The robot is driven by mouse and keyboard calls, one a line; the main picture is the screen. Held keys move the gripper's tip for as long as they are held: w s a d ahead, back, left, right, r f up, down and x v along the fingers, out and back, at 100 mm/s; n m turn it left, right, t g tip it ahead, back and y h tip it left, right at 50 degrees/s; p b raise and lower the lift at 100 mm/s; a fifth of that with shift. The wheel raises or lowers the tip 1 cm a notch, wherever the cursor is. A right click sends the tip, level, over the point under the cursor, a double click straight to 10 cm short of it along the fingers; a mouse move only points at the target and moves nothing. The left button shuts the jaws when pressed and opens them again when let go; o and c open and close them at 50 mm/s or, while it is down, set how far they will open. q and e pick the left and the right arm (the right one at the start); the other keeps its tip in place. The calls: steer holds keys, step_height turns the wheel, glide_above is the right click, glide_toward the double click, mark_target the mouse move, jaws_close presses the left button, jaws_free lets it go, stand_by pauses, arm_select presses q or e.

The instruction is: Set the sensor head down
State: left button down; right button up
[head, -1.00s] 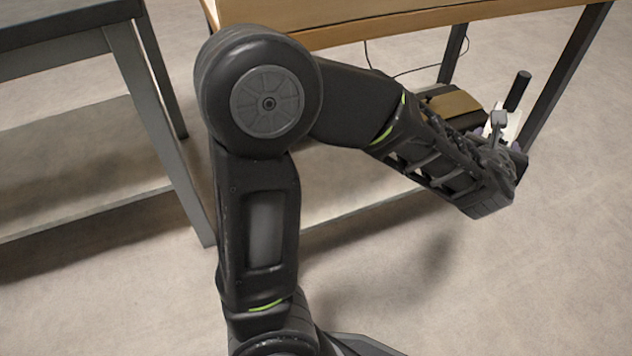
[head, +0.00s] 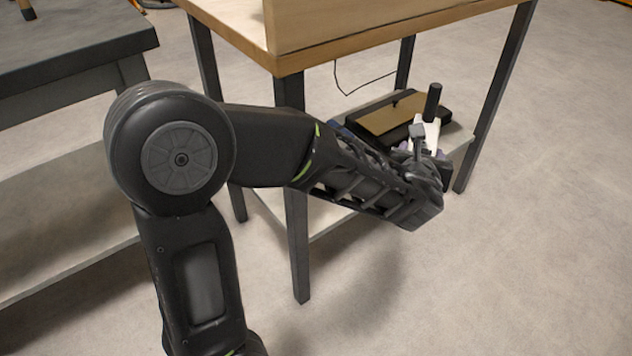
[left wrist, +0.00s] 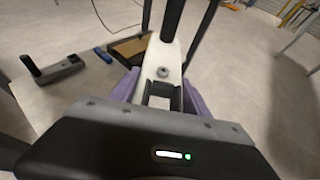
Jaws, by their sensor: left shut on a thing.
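My left gripper (head: 428,153) is shut on the sensor head, a white piece (head: 430,128) with a black upright cylinder (head: 433,101). In the left wrist view, the white body (left wrist: 158,68) sits between the purple finger pads, with the black cylinder (left wrist: 172,18) above it. In the head view, the gripper appears just in front of a black tray with a tan surface (head: 388,115) on the low shelf. The gripper hides part of that shelf and the tray's near right side. Whether the sensor head touches anything below is hidden. My right gripper is out of view.
The wooden tabletop (head: 390,38) is above the low shelf, and its dark legs (head: 296,235) stand close to my left arm. In the left wrist view, a dark handled object (left wrist: 53,70) and a small blue item (left wrist: 103,54) lie on the shelf. Open floor (head: 540,240) is at right.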

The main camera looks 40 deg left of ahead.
arm_select(q)
steer(key=w+a+f+n+g+y+p, duration=0.1)
steer(key=a+f+n+y+p, duration=0.1)
steer(key=a+f, duration=0.4)
steer(key=w+a+f+n+g+y+p, duration=0.1)
steer(key=a+f, duration=0.5)
steer(key=a, duration=0.6)
steer(key=w+a+f+n+g+y+p, duration=0.2)
steer(key=a+f, duration=0.4)
steer(key=a, duration=0.4)
steer(key=shift+n+y+p, duration=0.3)
steer(key=shift+n+y, duration=0.5)
steer(key=shift+n, duration=0.1)
steer(key=shift+f, duration=0.2)
step_height(320, 180, down, 6)
steer(key=b, duration=0.2)
steer(key=shift+w+b, duration=0.1)
steer(key=shift+b, duration=0.3)
step_height(320, 180, down, 4)
steer(key=shift+r+b, duration=0.1)
steer(key=shift+b, duration=0.9)
